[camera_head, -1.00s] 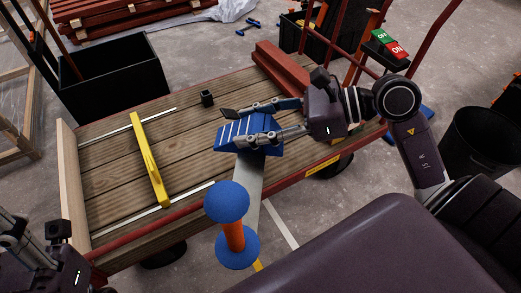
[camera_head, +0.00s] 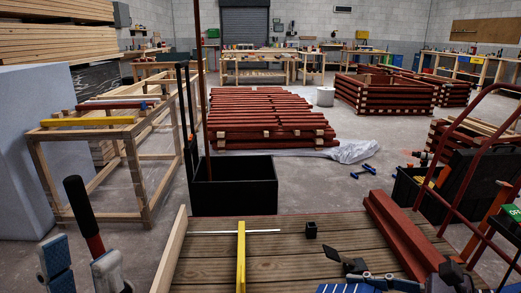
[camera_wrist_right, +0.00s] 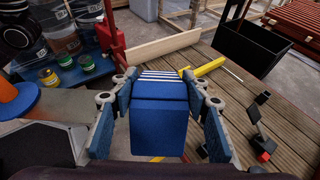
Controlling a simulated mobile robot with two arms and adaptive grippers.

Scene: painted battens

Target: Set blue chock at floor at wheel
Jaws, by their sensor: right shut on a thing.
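The blue chock (camera_wrist_right: 160,130), with white stripes on its far sloping face, is between the blue pads of my right gripper (camera_wrist_right: 160,85), which is shut on it. In the head view only a strip of the chock (camera_head: 345,288) shows at the bottom edge, over the cart's plank deck, with part of the right gripper (camera_head: 385,283) beside it. My left gripper (camera_head: 81,262) is at the lower left, its blue-padded fingers apart and no object seen held. No cart wheel shows now, and the floor beside the wheels is hidden.
The plank deck (camera_head: 290,250) carries a yellow bar (camera_head: 241,255), a small black block (camera_head: 311,230) and red battens (camera_head: 400,235). A black-gripped red lever (camera_head: 88,225) rises by the left gripper. A black bin (camera_head: 235,188) stands behind the deck.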

